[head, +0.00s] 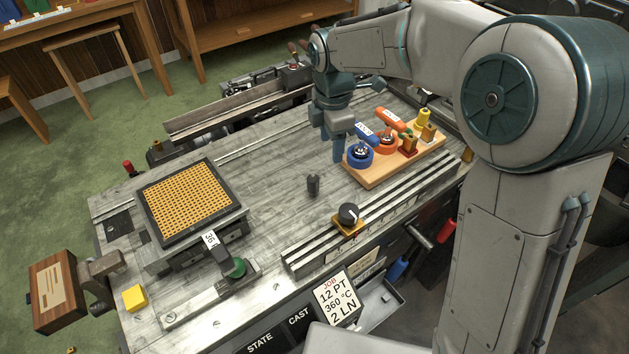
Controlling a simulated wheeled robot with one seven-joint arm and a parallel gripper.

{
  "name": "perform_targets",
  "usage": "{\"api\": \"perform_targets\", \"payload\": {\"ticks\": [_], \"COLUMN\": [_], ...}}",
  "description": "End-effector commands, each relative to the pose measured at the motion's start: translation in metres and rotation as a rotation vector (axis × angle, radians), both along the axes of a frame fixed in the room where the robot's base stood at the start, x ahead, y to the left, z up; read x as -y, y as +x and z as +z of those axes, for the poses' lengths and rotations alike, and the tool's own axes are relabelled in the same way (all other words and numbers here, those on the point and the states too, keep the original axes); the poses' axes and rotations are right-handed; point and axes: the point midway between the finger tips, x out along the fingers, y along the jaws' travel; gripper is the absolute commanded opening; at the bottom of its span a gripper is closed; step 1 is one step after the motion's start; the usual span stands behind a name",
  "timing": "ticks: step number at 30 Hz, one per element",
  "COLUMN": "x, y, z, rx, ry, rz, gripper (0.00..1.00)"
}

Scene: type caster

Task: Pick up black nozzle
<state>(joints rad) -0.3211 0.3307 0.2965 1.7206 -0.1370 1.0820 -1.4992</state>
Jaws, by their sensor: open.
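The gripper is apart from the cylinder and close to the left end of a wooden board.
The wooden board (372,181) holds blue, orange, red and yellow parts. A black knob (348,213) on a yellow base sits in front of the cylinder. A black-framed orange grid (190,200) lies to the left. A yellow block (134,297) is at front left.

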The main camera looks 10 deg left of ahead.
Motion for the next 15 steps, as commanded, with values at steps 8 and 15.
{"api": "perform_targets", "payload": {"ticks": [8, 15], "x": [-0.037, -0.038], "y": [0.006, 0.005], "z": [-0.022, -0.061], "rx": [-0.035, -0.043], "ry": [0.002, 0.0], "rz": [0.224, 0.238], "gripper": [0.54, 0.54]}}
